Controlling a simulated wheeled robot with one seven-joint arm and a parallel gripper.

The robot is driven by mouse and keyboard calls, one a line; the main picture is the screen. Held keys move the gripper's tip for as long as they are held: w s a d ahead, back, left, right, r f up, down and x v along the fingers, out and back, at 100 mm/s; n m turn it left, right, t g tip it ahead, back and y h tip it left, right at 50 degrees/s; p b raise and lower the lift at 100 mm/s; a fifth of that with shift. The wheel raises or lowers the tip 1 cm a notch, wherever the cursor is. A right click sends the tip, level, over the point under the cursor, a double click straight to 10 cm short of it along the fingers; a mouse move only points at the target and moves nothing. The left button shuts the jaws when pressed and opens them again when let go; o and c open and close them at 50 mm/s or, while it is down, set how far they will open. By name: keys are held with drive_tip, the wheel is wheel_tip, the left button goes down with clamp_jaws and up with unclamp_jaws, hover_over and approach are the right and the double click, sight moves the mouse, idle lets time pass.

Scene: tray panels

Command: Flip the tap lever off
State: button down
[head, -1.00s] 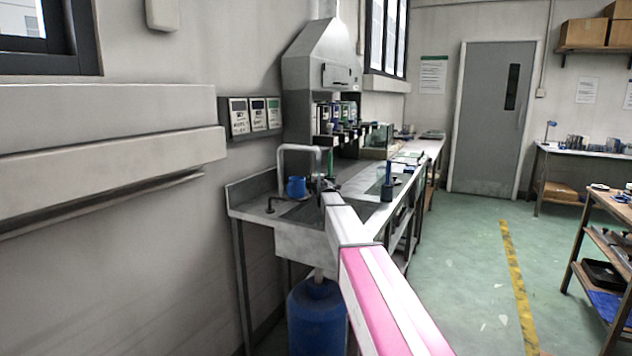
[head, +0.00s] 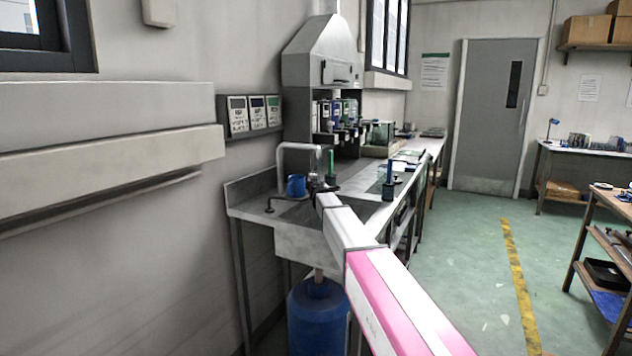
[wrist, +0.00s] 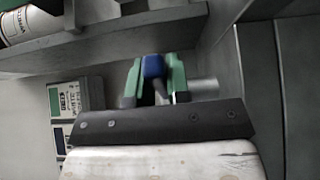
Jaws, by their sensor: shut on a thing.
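The tap's pale curved spout (head: 298,148) rises over the sink bench. The end of my gripper (head: 318,186) is beside the tap, small and dark in the head view. In the wrist view, the green fingers of my gripper (wrist: 155,82) are closed around a blue piece (wrist: 153,66), which appears to be the tap lever. A grey metal cylinder (wrist: 205,87) sits just right of the fingers. The lever's exact angle is unclear, and my arm hides part of the tap's base.
A blue cup-like container (head: 297,186) stands under the spout. A large blue drum (head: 317,318) is below the sink bench (head: 300,240). A wall panel with three displays (head: 255,115) is behind.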

drive_tip(key=c, duration=1.1)
unclamp_jaws()
drive_tip(key=s, duration=0.3)
drive_tip(key=s+d, duration=0.1)
drive_tip(key=s, duration=0.6)
drive_tip(key=shift+s+d, duration=0.35)
drive_tip(key=shift+d, duration=0.05)
